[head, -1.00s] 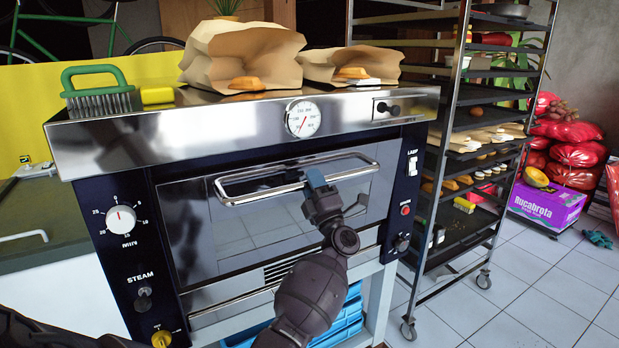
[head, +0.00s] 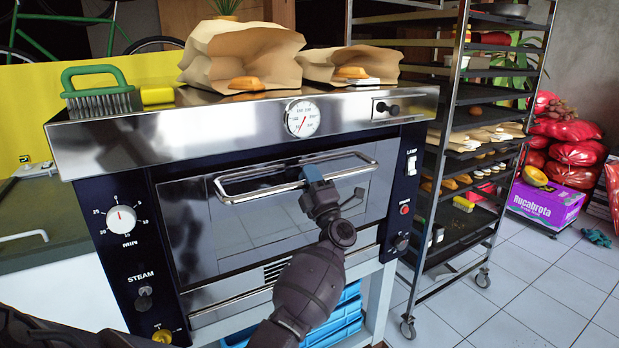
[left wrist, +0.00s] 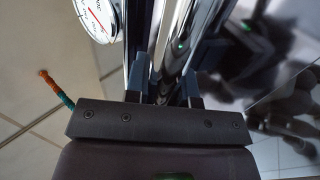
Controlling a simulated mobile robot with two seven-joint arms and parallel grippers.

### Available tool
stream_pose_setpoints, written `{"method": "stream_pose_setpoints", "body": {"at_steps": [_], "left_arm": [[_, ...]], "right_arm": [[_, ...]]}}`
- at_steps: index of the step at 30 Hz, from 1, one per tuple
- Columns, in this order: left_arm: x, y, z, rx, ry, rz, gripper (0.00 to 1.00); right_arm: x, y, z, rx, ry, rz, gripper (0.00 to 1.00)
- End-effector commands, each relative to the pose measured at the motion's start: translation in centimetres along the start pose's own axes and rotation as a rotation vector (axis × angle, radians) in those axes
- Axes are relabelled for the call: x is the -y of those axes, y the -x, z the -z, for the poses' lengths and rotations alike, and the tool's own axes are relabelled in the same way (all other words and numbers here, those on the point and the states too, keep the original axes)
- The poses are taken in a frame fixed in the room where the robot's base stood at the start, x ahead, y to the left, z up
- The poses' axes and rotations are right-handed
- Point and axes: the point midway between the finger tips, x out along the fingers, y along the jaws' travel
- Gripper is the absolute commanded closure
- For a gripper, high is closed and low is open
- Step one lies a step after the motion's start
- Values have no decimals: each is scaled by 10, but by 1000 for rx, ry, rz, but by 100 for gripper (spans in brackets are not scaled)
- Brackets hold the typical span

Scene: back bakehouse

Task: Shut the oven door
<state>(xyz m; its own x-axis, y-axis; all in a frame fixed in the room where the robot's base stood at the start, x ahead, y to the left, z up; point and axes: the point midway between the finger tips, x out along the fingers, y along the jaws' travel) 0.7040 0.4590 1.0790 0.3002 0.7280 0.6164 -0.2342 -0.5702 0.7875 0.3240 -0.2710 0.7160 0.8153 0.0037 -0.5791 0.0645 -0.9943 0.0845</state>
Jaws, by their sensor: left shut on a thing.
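The oven door (head: 245,225) is a dark glass panel with a steel frame in the oven front. It stands upright and looks flush or nearly flush; a small gap would be hard to tell. Its chrome bar handle (head: 255,189) runs across the upper part. My left gripper (head: 311,174) is shut on the handle, right of its middle. In the left wrist view the shiny handle bar (left wrist: 172,55) lies between the two fingers of the left gripper (left wrist: 165,85). My right gripper does not show.
The oven top (head: 200,128) carries paper bags (head: 240,58), a green-handled brush (head: 95,90) and a yellow block. A wheeled tray rack (head: 455,150) stands close on the right. Blue crates (head: 345,318) sit under the oven. Tiled floor is clear at the lower right.

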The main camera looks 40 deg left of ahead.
Motion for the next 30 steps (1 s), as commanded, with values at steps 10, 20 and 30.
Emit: {"method": "stream_pose_setpoints", "body": {"at_steps": [10,20,30], "left_arm": [[8,-24,0,-1,1,93,100],[7,-25,0,-1,1,90,66],[8,-24,0,0,1,91,66]], "right_arm": [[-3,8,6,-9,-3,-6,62],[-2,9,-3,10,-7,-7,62],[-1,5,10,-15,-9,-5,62]]}}
